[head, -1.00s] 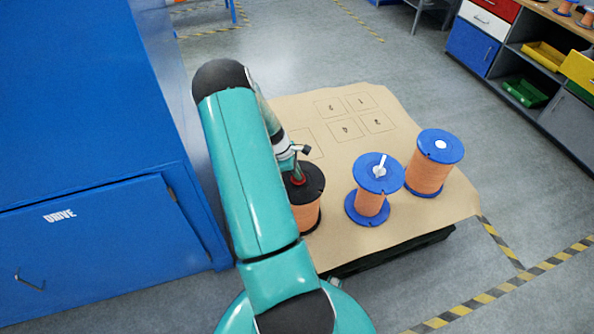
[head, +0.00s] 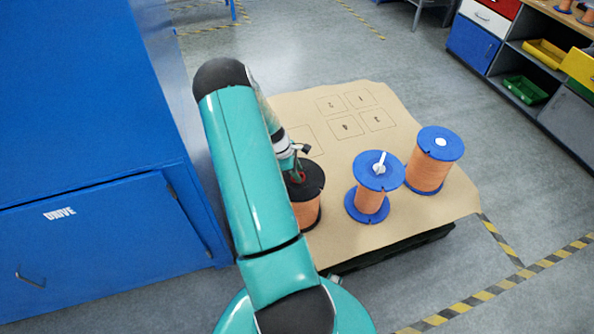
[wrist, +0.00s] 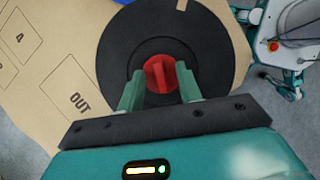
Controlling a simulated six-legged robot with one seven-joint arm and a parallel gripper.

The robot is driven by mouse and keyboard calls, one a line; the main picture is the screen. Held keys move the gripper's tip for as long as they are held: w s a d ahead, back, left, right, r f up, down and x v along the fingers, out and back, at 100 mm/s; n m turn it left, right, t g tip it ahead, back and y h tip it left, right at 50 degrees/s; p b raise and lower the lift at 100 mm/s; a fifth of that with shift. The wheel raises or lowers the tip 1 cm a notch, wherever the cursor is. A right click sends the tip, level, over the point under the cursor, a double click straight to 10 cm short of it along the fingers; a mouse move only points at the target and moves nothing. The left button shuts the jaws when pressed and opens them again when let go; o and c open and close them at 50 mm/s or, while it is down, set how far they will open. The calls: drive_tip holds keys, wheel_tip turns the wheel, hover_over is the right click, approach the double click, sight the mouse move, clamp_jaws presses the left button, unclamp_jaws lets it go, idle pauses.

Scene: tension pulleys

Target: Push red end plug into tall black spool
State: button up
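The tall black spool (wrist: 215,62), wound with orange in the head view (head: 306,212), stands upright at the left of the tan board. The red end plug (wrist: 160,74) sits at the middle of its black top, its raised rib facing the wrist camera. My gripper (wrist: 160,72) is over the spool top, one finger on each side of the plug. The fingers stand apart, with gaps beside the narrow rib. In the head view my arm hides part of the spool.
A blue spool with a white handled plug (head: 378,172) and a blue spool with a white centre (head: 436,144) stand to the right on the tan board (head: 410,225). Marked squares at the back are bare. A blue DRIVE cabinet (head: 100,225) stands close on the left.

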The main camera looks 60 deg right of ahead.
drive_tip(key=v, duration=1.4)
idle(0.4)
drive_tip(key=w+a+r+m+t, duration=0.1)
drive_tip(key=w+a+r+t, duration=0.3)
drive_tip(key=a+r, duration=0.7)
drive_tip(key=w+a+r+m+t, duration=0.1)
drive_tip(key=w+a+r, duration=0.4)
drive_tip(key=a+r, duration=0.55)
drive_tip(key=s+a+r+t, duration=0.1)
drive_tip(key=s+a+r, duration=0.1)
drive_tip(key=a, duration=0.6)
drive_tip(key=s+a+r+m+t+y, duration=0.1)
drive_tip(key=s+a+r+t, duration=0.1)
drive_tip(key=s+a, duration=0.3)
drive_tip(key=s+a+r+m+t, duration=0.1)
drive_tip(key=s+a+r, duration=0.2)
drive_tip(key=a, duration=0.9)
drive_tip(key=shift+s+a+r+t+y, duration=0.2)
drive_tip(key=shift+s+r+t+y, duration=0.15)
drive_tip(key=shift+t+y, duration=0.05)
drive_tip(key=shift+s+a, duration=0.1)
drive_tip(key=shift+a, duration=0.05)
